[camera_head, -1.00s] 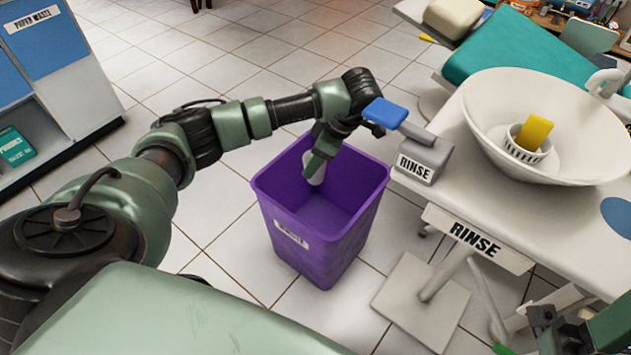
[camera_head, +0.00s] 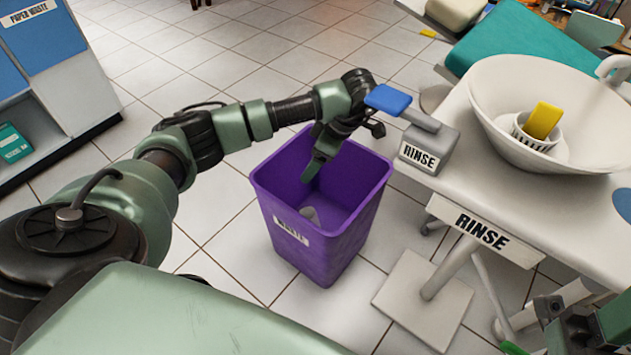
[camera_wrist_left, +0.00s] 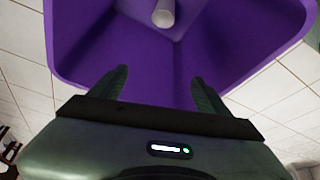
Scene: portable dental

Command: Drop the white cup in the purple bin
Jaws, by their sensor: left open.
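The purple bin (camera_head: 321,253) stands on the tiled floor in the head view, with a label on its front. The white cup (camera_head: 309,215) is inside the bin, low down and partly hidden by the front wall. The cup (camera_wrist_left: 163,14) also shows inside the bin (camera_wrist_left: 75,45) in the left wrist view, beyond my fingertips and apart from them. My left gripper (camera_head: 312,172) reaches down into the bin's mouth. Its two fingers (camera_wrist_left: 160,80) are spread with nothing between them. My right gripper (camera_head: 570,318) is partly in view at the lower right edge; its fingertips are not clear.
A white table with a RINSE sign (camera_head: 480,232) stands right of the bin. It holds a basin (camera_head: 500,110), a yellow sponge (camera_head: 543,120) in a small holder, and a grey RINSE block with a blue paddle (camera_head: 388,99) close to my left wrist. A blue-grey cabinet (camera_head: 75,70) stands at left.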

